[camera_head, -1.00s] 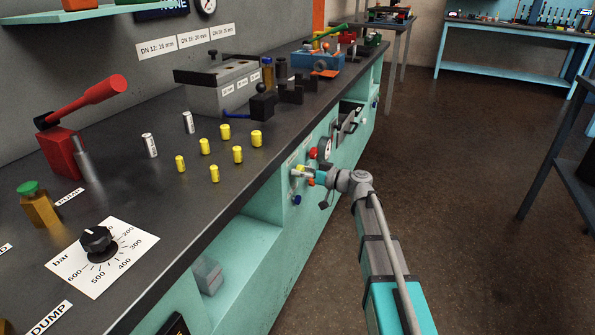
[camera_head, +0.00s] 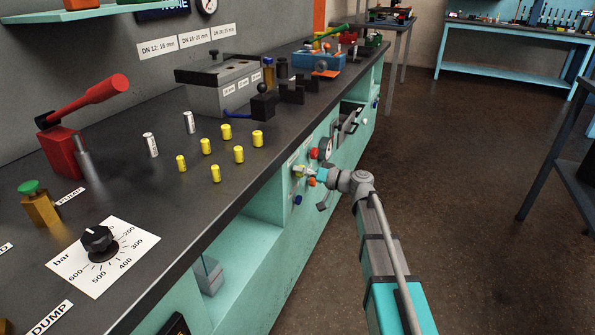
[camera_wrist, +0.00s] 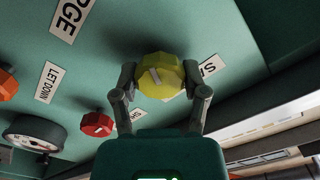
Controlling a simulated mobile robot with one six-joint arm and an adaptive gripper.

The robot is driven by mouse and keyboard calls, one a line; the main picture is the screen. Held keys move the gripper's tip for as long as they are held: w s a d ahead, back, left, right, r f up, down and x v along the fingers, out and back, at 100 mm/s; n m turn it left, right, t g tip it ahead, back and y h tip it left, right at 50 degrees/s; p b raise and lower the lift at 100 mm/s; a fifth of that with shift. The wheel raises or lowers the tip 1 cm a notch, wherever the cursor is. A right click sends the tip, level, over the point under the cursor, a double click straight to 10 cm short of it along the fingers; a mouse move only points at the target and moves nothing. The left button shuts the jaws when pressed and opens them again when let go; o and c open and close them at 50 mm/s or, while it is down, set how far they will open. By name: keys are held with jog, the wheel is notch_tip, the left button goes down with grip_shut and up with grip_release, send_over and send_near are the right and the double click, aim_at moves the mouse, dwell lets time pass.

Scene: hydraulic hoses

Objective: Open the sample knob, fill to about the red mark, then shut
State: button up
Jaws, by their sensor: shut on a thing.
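In the wrist view a yellow-green faceted knob (camera_wrist: 160,80) with a pale pointer line sits between the two fingers of my gripper (camera_wrist: 161,88), which is shut on it. A partly hidden label beside it begins with "SA". In the head view my gripper (camera_head: 316,176) reaches the teal panel from the right, at the yellow knob (camera_head: 299,170). A small grey, box-like container (camera_head: 209,277) stands in the open bay under the bench. A thin dark vertical line (camera_head: 205,262) shows at it. I cannot make out a red mark or a liquid level.
A red knob (camera_wrist: 97,124), an orange knob (camera_wrist: 7,86) and a gauge (camera_wrist: 35,134) are close by on the panel. The bench top (camera_head: 150,225) carries several yellow caps, a pressure dial and a red lever.

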jog(key=shift+w+d+m, duration=0.1)
jog(key=shift+w+m, duration=0.05)
jog(key=shift+m, duration=0.5)
jog(key=shift+w+d+m, duration=0.1)
jog(key=shift+m, duration=0.55)
jog(key=o, duration=1)
jog(key=shift+o, duration=0.7)
jog(key=shift+s, duration=0.1)
jog(key=shift+a, duration=0.1)
jog(key=shift+s, duration=0.15)
